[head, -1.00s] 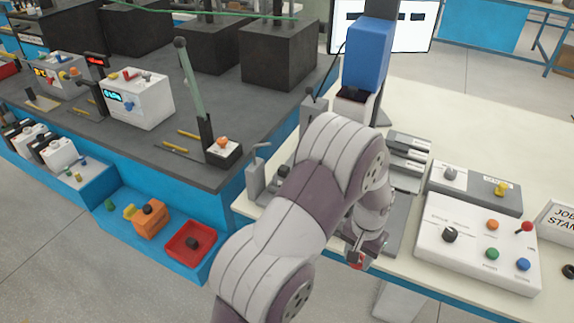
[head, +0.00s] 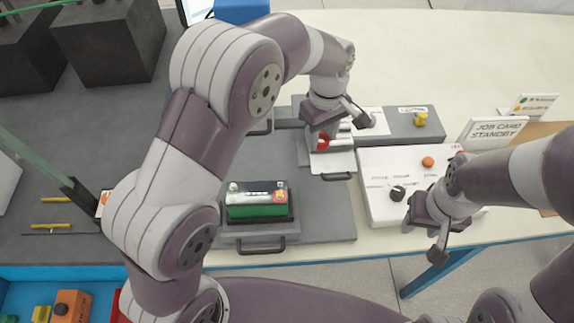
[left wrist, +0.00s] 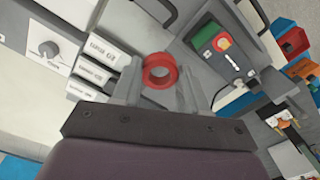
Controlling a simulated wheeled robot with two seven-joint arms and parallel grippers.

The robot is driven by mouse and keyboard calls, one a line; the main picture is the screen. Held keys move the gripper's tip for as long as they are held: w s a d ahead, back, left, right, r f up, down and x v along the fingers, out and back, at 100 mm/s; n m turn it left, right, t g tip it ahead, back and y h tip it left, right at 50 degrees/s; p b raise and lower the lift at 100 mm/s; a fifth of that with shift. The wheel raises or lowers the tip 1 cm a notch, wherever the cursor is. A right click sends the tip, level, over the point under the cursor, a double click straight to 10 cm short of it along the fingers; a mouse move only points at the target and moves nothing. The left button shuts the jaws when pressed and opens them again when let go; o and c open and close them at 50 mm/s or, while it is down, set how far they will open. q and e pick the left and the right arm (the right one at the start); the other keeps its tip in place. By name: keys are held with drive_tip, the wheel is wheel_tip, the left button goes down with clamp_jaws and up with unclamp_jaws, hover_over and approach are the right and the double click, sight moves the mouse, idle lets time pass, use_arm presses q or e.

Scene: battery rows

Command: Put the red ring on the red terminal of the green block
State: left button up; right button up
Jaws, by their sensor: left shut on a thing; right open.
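The red ring (head: 322,143) is held between the fingertips of my left gripper (head: 322,137), above the bench and up and right of the green block. The left wrist view shows the ring (left wrist: 160,70) between the fingers (left wrist: 158,85), its hole visible. The green block (head: 257,211) stands in a grey tray, with a silver-dark top and a terminal near each end. Its right-hand terminal (head: 280,186) is beside a red mark. The block also shows in the left wrist view (left wrist: 207,34), apart from the ring. My right gripper (head: 432,235) is open and empty at the right.
A white control box (head: 380,202) with knobs stands at the right, under my right arm. The grey tray's handle (head: 260,246) faces the front edge. Labelled white-topped pieces (left wrist: 92,70) lie beside the ring in the left wrist view. A job card (head: 495,131) stands at the back right.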

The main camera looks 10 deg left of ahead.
use_arm(q)
wheel_tip(320, 180, down, 2)
drive_tip(key=s+a+b, duration=0.1)
drive_tip(key=s+a, duration=0.1)
drive_tip(key=s, duration=0.1)
drive_tip(key=p, duration=0.2)
hover_over(280, 194)
drive_tip(key=f, duration=0.4)
drive_tip(key=shift+w+d, duration=0.2)
drive_tip(key=shift+d, duration=0.1)
drive_tip(key=f, duration=0.3)
drive_tip(key=shift+s+a+f, duration=0.25)
drive_tip(key=shift+a+f, duration=0.1)
drive_tip(key=shift+a, duration=0.05)
drive_tip(key=shift+f, duration=0.35)
drive_tip(key=shift+w+d, duration=0.1)
drive_tip(key=shift+d, duration=0.05)
use_arm(e)
drive_tip(key=shift+s, duration=0.6)
use_arm(q)
drive_tip(key=shift+f, duration=0.1)
